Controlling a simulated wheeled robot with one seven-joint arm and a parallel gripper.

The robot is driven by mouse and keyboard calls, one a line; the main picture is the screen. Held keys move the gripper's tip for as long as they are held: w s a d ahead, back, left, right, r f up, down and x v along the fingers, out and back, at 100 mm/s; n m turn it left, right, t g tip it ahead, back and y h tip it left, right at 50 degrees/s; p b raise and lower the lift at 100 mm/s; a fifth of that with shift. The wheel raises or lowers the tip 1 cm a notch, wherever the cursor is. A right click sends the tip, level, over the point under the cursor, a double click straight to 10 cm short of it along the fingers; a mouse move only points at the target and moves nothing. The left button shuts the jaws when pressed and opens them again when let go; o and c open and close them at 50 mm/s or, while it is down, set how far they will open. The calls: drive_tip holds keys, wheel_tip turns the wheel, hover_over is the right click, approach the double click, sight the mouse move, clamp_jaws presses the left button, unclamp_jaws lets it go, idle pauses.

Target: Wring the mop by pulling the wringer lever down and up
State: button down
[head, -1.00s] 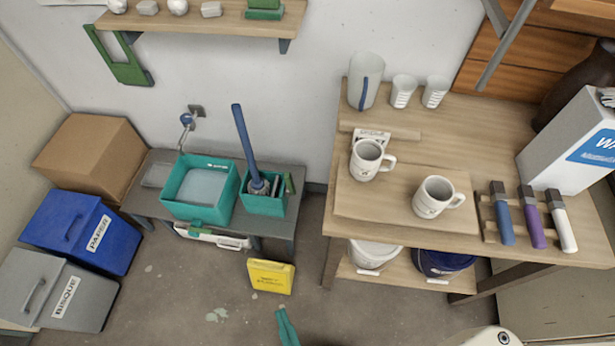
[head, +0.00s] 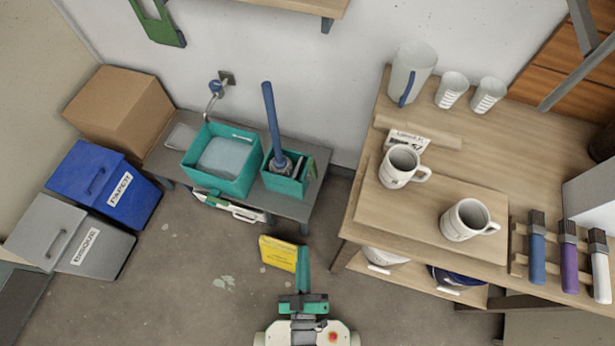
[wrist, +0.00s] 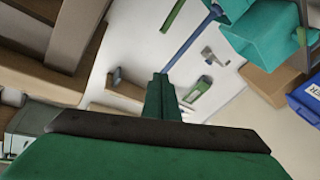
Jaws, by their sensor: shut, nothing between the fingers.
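The mop (head: 272,120) stands upright, slightly tilted, its grey head in the small teal wringer box (head: 284,184) on a low grey bench. A short bar with a green end (head: 311,168) shows at the box's right side; it looks like the wringer lever. A larger teal bucket (head: 222,160) with pale liquid stands to the left. My gripper (head: 303,250) is shut and empty, in front of the bench and apart from box and lever. In the wrist view its green fingers (wrist: 160,82) are together, with the blue mop handle (wrist: 190,42) beyond.
A yellow sign (head: 278,253) is on the floor beside my gripper. A wooden table (head: 440,120) with mugs and brushes stands at right. Blue (head: 92,190) and grey (head: 65,235) bins and a cardboard box (head: 118,108) are at left. Floor before the bench is mostly clear.

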drive_tip(key=w+a+f+n+t+h, duration=0.15)
drive_tip(key=w+f+n, duration=0.25)
drive_tip(key=w+f, duration=0.5)
drive_tip(key=n+h, duration=0.4)
drive_tip(key=h, duration=0.1)
approach(311, 168)
drive_tip(key=x, duration=0.4)
drive_tip(key=f+x, duration=0.1)
drive_tip(key=x, duration=0.1)
drive_tip(key=shift+w+r, duration=0.1)
drive_tip(key=shift+w, duration=0.3)
